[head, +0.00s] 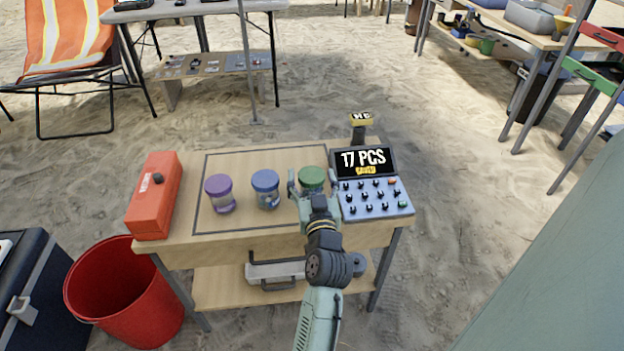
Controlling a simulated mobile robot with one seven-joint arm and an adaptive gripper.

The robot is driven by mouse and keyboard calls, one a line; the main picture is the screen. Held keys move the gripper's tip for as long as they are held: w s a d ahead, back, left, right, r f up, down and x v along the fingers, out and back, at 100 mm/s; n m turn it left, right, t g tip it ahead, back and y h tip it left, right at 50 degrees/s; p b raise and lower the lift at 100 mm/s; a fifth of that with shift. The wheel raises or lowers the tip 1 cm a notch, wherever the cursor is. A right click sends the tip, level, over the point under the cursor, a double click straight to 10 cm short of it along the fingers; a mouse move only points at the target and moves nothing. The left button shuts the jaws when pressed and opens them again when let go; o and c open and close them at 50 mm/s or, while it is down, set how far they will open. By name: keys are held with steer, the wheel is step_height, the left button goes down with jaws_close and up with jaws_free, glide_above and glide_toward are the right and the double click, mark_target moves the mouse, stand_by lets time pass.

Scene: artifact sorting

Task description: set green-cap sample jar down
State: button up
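The green-cap sample jar (312,178) is at the right end of a row of jars on the wooden table, near the right edge of the dark outline. My gripper (313,184) is at this jar, with one finger on its left and one on its right. The gripper hides the jar's lower part. I cannot tell whether the fingers touch the jar, or whether its base rests on the table. A blue-cap jar (266,189) and a purple-cap jar (220,194) stand upright to its left.
A counting device (374,190) reading "17 PCS" stands close to the right of my gripper. A red-orange case (155,196) lies at the table's left end. The outlined tabletop (250,163) behind the jars is clear. A red bucket (125,305) stands on the sand at the front left.

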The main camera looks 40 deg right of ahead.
steer(key=shift+r, duration=0.2)
steer(key=shift+s+a+f, duration=0.1)
steer(key=shift+s+f, duration=0.05)
steer(key=shift+s, duration=0.05)
steer(key=b+v, duration=0.2)
steer(key=v, duration=0.9)
steer(key=shift+s+b, duration=0.25)
steer(key=shift+b, duration=0.05)
